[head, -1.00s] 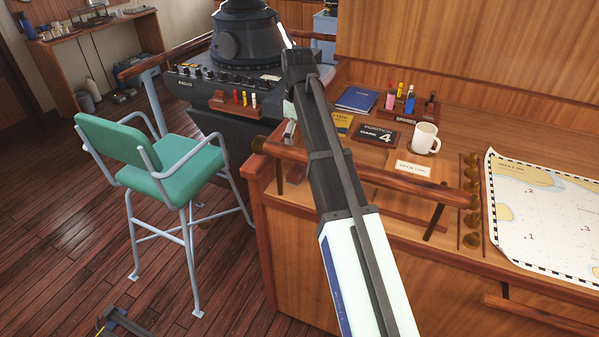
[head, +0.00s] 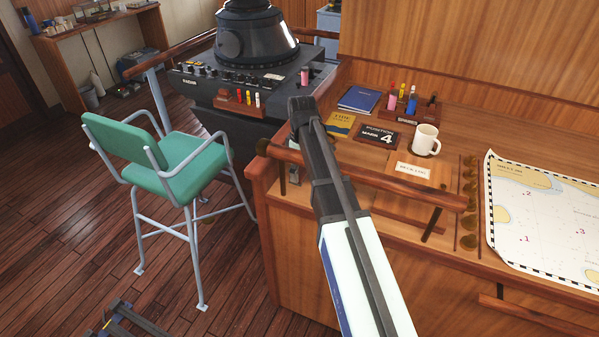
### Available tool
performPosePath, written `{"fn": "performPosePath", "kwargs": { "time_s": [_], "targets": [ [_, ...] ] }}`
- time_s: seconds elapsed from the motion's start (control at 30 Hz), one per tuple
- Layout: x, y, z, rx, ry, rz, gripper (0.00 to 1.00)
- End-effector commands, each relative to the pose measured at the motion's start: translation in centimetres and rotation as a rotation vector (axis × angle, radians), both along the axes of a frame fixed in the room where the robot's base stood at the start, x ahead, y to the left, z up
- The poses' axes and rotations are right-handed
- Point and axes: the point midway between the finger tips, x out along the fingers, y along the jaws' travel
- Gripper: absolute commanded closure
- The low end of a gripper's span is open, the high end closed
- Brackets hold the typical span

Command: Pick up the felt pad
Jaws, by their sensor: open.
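I cannot make out a felt pad for certain in the head view. My arm reaches up from the bottom over the desk's left end and hides part of the desk. Only a small grey part of my gripper (head: 293,179) shows, low behind the wooden handrail at the desk's left corner. It is open; the fingertips are mostly hidden, and I see nothing held.
The wooden handrail (head: 370,180) runs along the desk's front. Behind it are a white mug (head: 426,139), a deck log (head: 412,170), a position sign (head: 378,136), a yellow book (head: 341,124) and a blue book (head: 358,99). A chart (head: 545,215) lies right; a green chair (head: 165,155) stands left.

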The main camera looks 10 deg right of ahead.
Motion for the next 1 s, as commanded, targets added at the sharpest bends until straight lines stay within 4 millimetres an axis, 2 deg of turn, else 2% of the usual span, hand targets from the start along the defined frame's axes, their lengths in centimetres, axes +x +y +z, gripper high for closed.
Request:
{"fn": "performPosePath", "kwargs": {
  "time_s": [0.2,0.43,0.47,0.6,1.0],
  "targets": [
    [0.0,0.0,-1.5,0.0,0.0,0.0,0.0],
    [0.0,0.0,-1.6,0.0,0.0,0.0,0.0],
    [0.0,0.0,-1.6,0.0,0.0,0.0,0.07],
    [0.0,0.0,-1.6,0.0,0.0,0.0,0.57],
    [0.0,0.0,-1.5,0.0,0.0,0.0,0.57]
  ]
}}
